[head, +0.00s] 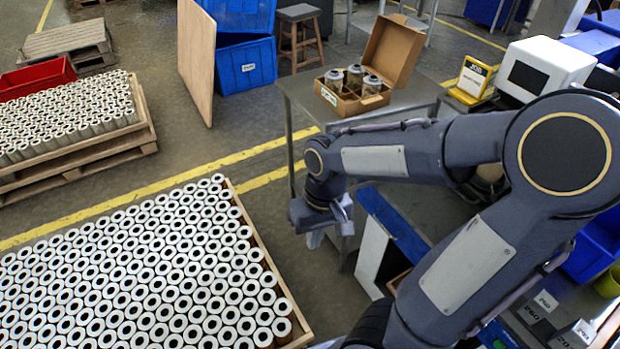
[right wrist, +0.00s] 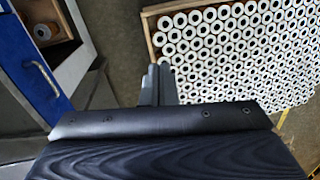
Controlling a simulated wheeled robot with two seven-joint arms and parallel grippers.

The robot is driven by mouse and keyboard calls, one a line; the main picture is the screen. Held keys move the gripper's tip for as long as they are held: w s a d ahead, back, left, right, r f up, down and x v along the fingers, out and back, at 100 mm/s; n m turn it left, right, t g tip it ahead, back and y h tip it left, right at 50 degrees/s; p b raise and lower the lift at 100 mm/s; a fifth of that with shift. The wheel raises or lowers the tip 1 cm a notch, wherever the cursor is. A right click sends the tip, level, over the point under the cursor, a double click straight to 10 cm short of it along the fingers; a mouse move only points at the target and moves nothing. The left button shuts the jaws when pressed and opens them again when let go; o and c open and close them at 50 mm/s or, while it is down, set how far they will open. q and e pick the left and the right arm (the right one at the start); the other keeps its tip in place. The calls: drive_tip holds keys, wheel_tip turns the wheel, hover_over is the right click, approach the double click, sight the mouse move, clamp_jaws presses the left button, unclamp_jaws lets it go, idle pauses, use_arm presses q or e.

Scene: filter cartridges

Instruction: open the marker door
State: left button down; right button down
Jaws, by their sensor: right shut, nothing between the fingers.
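A blue door panel (right wrist: 28,58) with a pale bar handle (right wrist: 46,78) is at the left of the right wrist view. It belongs to a white-walled cabinet (right wrist: 78,45), and part of the inside shows, with a small white-topped item (right wrist: 42,32). In the head view the blue panel (head: 394,224) and white wall (head: 371,256) are just right of my right gripper (head: 328,236). How far the door stands open is hard to tell. My right gripper, also in the wrist view (right wrist: 158,72), is shut, empty and apart from the handle. My left gripper is out of view.
A pallet of white cartridges (head: 130,270) fills the lower left. A grey table (head: 415,92) with an open cardboard box (head: 362,100) of jars stands behind my right arm. Blue bins (head: 243,60) are farther back. Floor is clear between pallet and cabinet.

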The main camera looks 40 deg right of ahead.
drive_tip(key=w+d+f+g+h+b, duration=0.3)
drive_tip(key=w+d+f+h, duration=0.45)
drive_tip(key=f+h, duration=0.2)
drive_tip(key=w+a+r+n+t+h+b, duration=0.1)
drive_tip(key=w+r+t+h, duration=0.15)
drive_tip(key=w+h, duration=0.35)
drive_tip(key=w+a+r+n+t+h+b, duration=0.2)
drive_tip(key=w+r+h, duration=0.15)
drive_tip(key=w, duration=0.35)
drive_tip(key=d+p, duration=0.2)
drive_tip(key=d, duration=0.8)
drive_tip(key=s, duration=0.1)
drive_tip(key=s+p, duration=0.1)
drive_tip(key=s+a+f, duration=0.1)
drive_tip(key=shift+h, duration=0.4)
drive_tip(key=shift+s, duration=0.15)
